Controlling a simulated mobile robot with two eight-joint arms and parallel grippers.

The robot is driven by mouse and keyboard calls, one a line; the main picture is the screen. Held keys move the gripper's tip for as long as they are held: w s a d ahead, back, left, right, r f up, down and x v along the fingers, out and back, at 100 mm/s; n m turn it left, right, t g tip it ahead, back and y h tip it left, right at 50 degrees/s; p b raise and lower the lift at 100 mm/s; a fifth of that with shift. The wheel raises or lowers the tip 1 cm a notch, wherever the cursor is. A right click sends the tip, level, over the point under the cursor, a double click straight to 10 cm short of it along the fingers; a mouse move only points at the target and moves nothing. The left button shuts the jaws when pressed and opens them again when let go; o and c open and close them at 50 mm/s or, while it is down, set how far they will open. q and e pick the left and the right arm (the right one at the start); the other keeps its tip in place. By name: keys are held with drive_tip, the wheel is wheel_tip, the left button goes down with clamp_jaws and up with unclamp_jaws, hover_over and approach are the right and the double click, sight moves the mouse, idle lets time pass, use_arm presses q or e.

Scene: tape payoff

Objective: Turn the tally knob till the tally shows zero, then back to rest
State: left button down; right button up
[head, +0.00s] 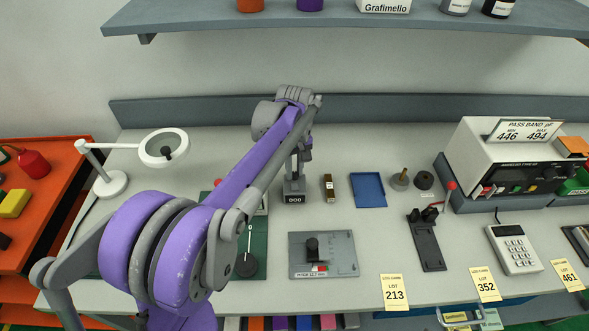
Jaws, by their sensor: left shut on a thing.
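The tally (294,198) is a small grey box on the bench, left of centre. Its dark front window shows small white digits that look like 000, but they are too small to be sure. My left gripper (298,174) reaches down from above at the tally's top. It is shut on the tally knob, which is mostly hidden by the fingers and arm. My right gripper is not in view.
A small brown block (328,188) and a blue tray (368,190) lie right of the tally. A grey fixture plate (340,262) is in front. A green base (258,230) lies partly behind my left arm. A grey shelf (340,20) hangs above.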

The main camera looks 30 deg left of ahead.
sight(294, 174)
use_arm(q)
drive_tip(key=c, duration=0.7)
unclamp_jaws()
drive_tip(key=shift+c, duration=0.2)
wheel_tip(294, 174, up, 11)
drive_tip(key=shift+p, duration=0.35)
drive_tip(key=shift+s+f, duration=0.1)
drive_tip(key=shift+f, duration=0.05)
